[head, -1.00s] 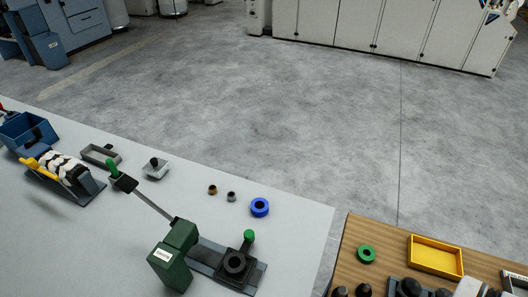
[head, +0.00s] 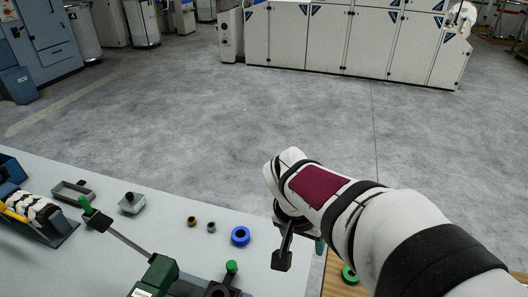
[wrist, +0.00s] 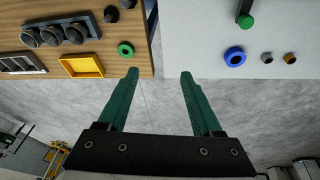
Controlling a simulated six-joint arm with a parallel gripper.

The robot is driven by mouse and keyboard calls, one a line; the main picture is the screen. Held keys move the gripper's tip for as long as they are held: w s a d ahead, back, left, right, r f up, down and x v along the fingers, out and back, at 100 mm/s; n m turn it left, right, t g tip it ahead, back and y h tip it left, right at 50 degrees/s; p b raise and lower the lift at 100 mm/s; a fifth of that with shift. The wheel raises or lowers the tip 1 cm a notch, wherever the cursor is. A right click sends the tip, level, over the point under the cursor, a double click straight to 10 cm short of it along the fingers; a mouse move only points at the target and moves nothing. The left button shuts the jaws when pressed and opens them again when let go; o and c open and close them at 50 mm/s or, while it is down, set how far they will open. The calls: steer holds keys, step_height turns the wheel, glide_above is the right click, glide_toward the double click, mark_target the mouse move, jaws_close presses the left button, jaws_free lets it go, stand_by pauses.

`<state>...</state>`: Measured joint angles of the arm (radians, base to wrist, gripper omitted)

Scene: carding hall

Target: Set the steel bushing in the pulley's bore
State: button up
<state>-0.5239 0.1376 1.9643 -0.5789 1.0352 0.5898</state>
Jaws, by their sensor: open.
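The steel bushing (head: 211,227) is a small grey ring on the grey table, between a brass-coloured bushing (head: 192,222) and a blue ring (head: 233,238) that looks like the pulley. In the wrist view the steel bushing (wrist: 267,58) lies right of the blue ring (wrist: 227,58), with the brass bushing (wrist: 290,59) further right. The blue ring's bore looks empty. My gripper (wrist: 160,73) is open and empty, its green fingers apart above the table edges and floor. It is to the right of the blue ring in the head view and touches none of these parts.
A green ring (wrist: 125,56) and a yellow tray (wrist: 68,67) are on the wooden table. A green-knobbed fixture (head: 231,268) and green block (head: 155,272) with a lever stand left in front. A grey metal holder (head: 131,203) sits farther left. Table around the bushings is clear.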

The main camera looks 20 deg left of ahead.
steer(key=w+a+f+n+t, duration=0.1)
steer(key=w+a+f, duration=0.1)
steer(key=a, duration=0.4)
steer(key=w+a+f+n+t, duration=0.1)
steer(key=w+a, duration=0.1)
steer(key=a, duration=0.3)
steer(key=n+t+y, duration=0.1)
steer(key=n+y, duration=0.1)
steer(key=y, duration=0.1)
glide_toward(211, 225)
steer(key=x, duration=0.2)
steer(key=shift+a+f, duration=0.15)
steer(key=shift+f, duration=0.15)
steer(key=x, duration=0.6)
steer(key=shift+w, duration=0.15)
steer(key=shift+r, duration=0.1)
jaws_close()
